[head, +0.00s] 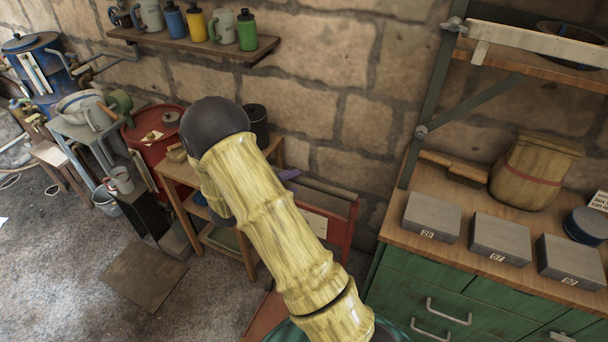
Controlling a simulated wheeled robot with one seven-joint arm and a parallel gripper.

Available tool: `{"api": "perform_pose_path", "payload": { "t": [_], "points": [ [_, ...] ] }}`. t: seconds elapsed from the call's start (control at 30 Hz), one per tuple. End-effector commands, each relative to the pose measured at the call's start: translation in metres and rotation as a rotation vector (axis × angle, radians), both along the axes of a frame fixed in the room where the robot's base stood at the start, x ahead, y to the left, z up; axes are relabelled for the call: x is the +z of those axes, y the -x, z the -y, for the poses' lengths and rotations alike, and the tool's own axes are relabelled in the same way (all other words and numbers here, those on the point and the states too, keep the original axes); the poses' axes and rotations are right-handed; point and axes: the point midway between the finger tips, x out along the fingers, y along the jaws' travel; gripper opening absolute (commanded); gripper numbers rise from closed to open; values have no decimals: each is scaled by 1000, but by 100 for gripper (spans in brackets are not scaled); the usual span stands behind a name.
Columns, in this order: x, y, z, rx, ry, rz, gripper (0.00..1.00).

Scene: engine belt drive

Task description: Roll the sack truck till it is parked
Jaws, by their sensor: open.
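I cannot make out the sack truck for certain. A red-framed thing (342,236) stands against the wall behind my arm, with a pale panel on its front. My arm hides much of it, so I cannot tell whether it is the truck. My arm crosses the middle of the view, yellow and ribbed with a dark round joint at its upper end. My gripper does not show in this view. No parking spot can be made out.
A green-drawered bench (440,290) with grey boxes (431,217) fills the right. A small wooden table (188,190), a red drum (165,122) and a blue tank (40,62) line the wall. A flat brown plate (145,274) lies on the floor. Grey floor (60,280) is open at lower left.

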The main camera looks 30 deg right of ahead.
Motion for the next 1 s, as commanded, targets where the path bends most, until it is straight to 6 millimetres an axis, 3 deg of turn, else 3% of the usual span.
{"api": "perform_pose_path", "payload": {
  "t": [0.1,0.3,0.67,0.9,1.0],
  "points": [
    [-3,-5,21,-3,0,-1,46],
    [-10,-12,45,-1,0,0,46],
    [-13,-14,51,1,0,1,46],
    [-13,-14,51,0,0,0,1],
    [-13,-14,51,0,0,0,0]
  ]
}}
